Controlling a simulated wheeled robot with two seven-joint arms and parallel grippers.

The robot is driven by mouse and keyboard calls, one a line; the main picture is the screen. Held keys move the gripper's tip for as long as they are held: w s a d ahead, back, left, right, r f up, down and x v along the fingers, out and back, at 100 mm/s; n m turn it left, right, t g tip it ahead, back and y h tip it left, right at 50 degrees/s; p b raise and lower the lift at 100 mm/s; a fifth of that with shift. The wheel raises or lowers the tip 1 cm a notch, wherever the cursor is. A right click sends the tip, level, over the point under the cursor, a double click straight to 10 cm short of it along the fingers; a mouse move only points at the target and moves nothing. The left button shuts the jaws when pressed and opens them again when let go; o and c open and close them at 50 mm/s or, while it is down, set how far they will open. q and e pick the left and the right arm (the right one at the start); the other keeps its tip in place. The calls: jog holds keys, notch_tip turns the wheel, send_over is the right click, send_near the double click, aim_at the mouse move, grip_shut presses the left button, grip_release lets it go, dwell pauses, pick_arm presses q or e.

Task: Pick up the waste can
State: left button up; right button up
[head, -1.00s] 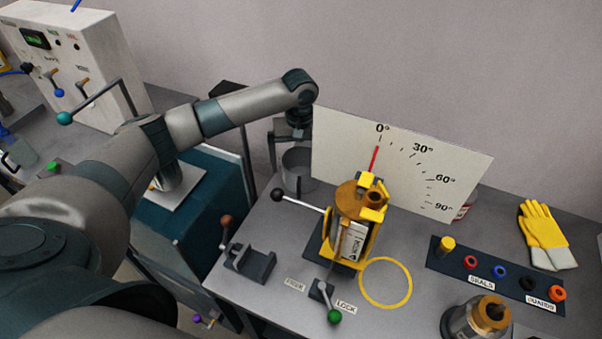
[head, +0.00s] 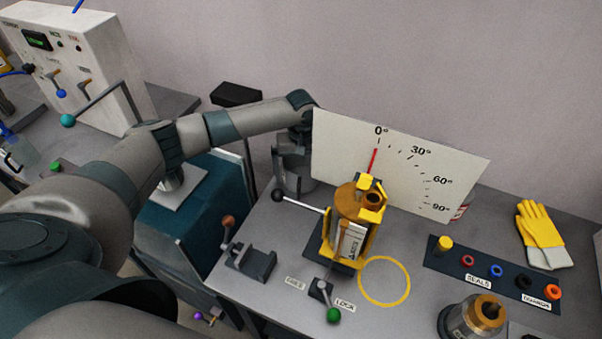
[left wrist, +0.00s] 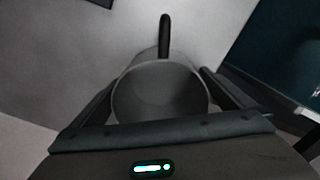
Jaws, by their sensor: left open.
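The waste can is a grey, open-topped cylinder (head: 299,183) at the back left of the bench, beside the white angle board. In the left wrist view the can (left wrist: 160,92) is seen from above, its round mouth between my fingers and a dark upright handle at its far side. My left gripper (head: 292,162) is pointing down at the can and partly hides it. Its open fingers show on either side of the can in the left wrist view (left wrist: 160,105); I cannot tell whether they touch it. My right gripper is not in view.
The white angle board (head: 400,165) stands right of the can. A yellow and brown pump (head: 350,225) with a black-knobbed lever (head: 278,196) stands in front. A dark seals tray (head: 490,275) and yellow gloves (head: 540,232) lie at right. A teal cabinet (head: 180,220) stands left.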

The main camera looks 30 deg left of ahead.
pick_arm(q)
jog(key=shift+c, duration=0.3)
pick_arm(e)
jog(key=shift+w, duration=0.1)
pick_arm(q)
jog(key=c, duration=1)
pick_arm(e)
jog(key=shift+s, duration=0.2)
pick_arm(q)
jog(key=shift+r, duration=0.5)
jog(key=shift+r+b, duration=1.65)
jog(key=shift+r, duration=6.9)
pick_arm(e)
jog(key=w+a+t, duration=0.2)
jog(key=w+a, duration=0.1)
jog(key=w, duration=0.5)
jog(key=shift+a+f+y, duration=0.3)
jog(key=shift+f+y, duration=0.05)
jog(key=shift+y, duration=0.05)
